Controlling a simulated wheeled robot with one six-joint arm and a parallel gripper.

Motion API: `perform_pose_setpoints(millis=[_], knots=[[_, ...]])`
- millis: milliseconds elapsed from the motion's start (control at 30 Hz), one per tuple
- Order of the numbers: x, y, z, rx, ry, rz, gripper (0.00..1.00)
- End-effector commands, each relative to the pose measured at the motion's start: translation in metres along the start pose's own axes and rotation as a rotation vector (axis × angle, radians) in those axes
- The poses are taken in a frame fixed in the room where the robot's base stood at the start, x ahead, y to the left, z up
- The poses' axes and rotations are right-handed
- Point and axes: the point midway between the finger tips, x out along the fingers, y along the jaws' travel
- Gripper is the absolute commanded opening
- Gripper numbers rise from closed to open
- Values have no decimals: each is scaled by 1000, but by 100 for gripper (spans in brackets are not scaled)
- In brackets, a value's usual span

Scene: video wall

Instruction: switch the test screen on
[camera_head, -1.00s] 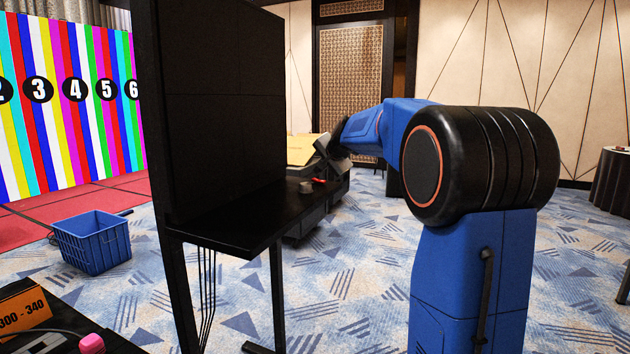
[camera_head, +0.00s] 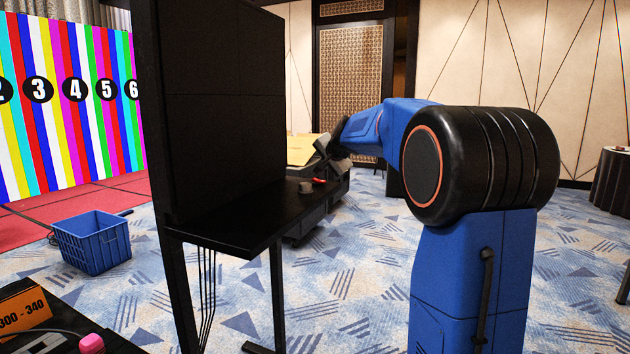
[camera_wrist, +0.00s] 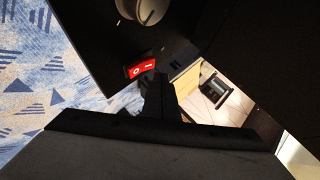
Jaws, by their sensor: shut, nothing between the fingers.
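A black panel (camera_head: 225,100) on a stand shows no picture; its face is dark. A black shelf (camera_head: 225,220) juts from its lower part. A small red switch (camera_head: 319,181) is at the shelf's far end. In the wrist view the red switch (camera_wrist: 141,68) has white marks on it and lies just beyond my fingertips. A round grey knob (camera_head: 305,187) sits beside it, and also shows in the wrist view (camera_wrist: 142,10). My gripper (camera_wrist: 155,85) is shut and empty, close to the switch; I cannot tell whether it touches. In the head view my gripper (camera_head: 335,152) is partly blurred into dark parts.
A large wall of numbered colour bars (camera_head: 70,100) is lit at the left. A blue crate (camera_head: 92,242) stands on the carpet before it. A yellowish box (camera_head: 302,149) is behind the shelf's far end. A dark round table (camera_head: 610,182) is at the right. Carpet is open between.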

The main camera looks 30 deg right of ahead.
Motion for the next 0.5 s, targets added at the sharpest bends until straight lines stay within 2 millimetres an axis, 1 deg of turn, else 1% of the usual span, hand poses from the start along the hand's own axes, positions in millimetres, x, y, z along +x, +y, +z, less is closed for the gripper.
perform_pose_setpoints(millis=[500], knots=[[4,2,3,1,0,0,0]])
